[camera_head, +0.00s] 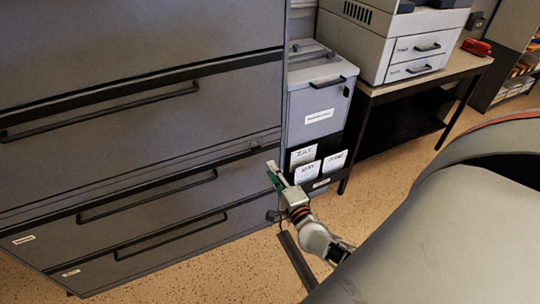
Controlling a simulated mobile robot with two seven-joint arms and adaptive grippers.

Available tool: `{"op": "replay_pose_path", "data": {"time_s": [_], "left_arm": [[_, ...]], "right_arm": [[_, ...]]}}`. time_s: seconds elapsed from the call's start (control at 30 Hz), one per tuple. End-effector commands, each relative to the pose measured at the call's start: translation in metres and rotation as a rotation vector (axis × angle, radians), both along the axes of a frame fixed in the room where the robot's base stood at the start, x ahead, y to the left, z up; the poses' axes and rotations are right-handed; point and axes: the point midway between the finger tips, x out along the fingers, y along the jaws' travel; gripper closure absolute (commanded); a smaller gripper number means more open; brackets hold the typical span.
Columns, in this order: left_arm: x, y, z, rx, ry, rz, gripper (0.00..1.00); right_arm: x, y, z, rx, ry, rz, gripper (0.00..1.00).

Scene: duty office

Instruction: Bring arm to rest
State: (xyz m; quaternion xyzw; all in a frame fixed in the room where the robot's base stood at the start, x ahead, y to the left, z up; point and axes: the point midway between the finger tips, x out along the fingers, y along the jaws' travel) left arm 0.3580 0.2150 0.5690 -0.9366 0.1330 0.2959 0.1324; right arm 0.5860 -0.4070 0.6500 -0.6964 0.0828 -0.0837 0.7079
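My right gripper (276,177) is at the end of my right arm, which reaches up and left from the lower middle of the head view. It is in front of the grey drawer cabinet (130,150) and close to the right edge of its lower drawers in the picture. A pale finger and a dark green part show at its tip. I cannot tell whether it touches the cabinet, or whether the fingers are apart or closed. My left gripper is not in view.
A narrow grey shredder-like unit (316,105) with white labels stands right of the cabinet. Beyond it a table (425,85) carries a printer (385,40) and a red object (476,46). Shelves (510,65) stand at the far right. Speckled floor (385,180) is clear in the middle.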

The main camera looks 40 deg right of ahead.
Motion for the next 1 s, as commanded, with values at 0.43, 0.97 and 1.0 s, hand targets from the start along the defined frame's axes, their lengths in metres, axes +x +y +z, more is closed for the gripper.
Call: {"op": "replay_pose_path", "data": {"time_s": [0.43, 0.97, 1.0], "left_arm": [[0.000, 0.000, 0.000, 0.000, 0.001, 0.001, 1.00], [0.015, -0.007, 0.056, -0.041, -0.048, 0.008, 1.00], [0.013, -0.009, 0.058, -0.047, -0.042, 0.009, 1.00]], "right_arm": [[0.000, 0.000, 0.000, 0.000, 0.000, 0.000, 0.76], [-0.120, 0.167, -0.002, -1.000, 0.292, 0.542, 0.76], [-0.140, 0.179, -0.006, -1.128, 0.324, 0.605, 0.76]]}}
